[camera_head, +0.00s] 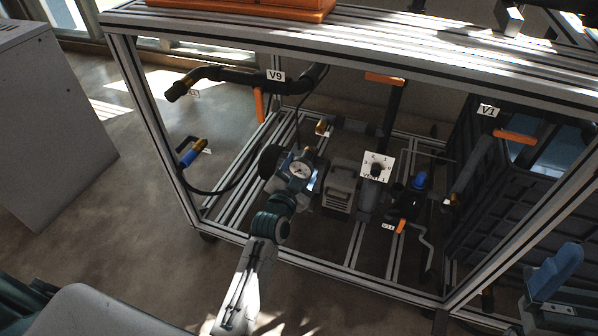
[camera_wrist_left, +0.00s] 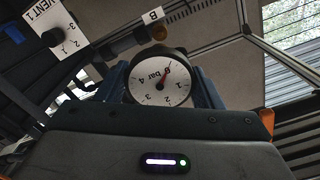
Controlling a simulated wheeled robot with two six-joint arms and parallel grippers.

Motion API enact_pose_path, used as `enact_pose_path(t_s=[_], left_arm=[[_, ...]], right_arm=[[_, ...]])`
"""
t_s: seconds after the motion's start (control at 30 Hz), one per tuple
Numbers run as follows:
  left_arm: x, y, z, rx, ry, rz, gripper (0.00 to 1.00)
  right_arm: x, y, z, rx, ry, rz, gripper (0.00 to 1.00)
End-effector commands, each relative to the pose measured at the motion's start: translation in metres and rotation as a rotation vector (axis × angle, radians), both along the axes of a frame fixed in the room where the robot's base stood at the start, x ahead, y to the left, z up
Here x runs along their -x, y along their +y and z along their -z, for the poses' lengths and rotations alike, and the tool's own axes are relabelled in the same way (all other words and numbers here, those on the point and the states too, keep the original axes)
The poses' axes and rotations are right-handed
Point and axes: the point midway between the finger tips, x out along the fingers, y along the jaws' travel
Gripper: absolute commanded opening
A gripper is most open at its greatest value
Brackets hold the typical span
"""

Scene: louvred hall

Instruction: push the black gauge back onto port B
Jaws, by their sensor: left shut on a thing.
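The black gauge (camera_wrist_left: 163,82) has a white round face with a red needle, and it sits between the blue fingers of my left gripper (camera_wrist_left: 165,88). A brass-ended pipe (camera_head: 322,127) behind the gripper in the head view looks like this port. I cannot tell whether gauge and port touch. My right gripper (camera_head: 553,272) has blue fingers at the lower right.
A white dial plate marked VENT 1 (camera_head: 377,166) stands right of my left gripper, with a grey box (camera_head: 342,184) between. Valve V9 (camera_head: 276,76) with an orange handle hangs above left. Frame rails (camera_head: 340,275) cross in front. A dark crate (camera_head: 500,200) stands right.

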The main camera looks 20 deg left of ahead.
Motion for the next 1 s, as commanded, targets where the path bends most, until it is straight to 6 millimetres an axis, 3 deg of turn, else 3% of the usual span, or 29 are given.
enact_pose_path(t_s=[0.4, 1.0], left_arm=[[-0.052, -0.002, -0.001, -0.001, -0.001, 0.000, 0.00], [-0.066, -0.001, 0.000, 0.000, 0.000, 0.000, 0.00]], right_arm=[[0.000, 0.000, 0.002, -0.005, -0.016, 0.001, 1.00], [0.000, 0.000, -0.001, -0.005, -0.016, 0.001, 1.00]])
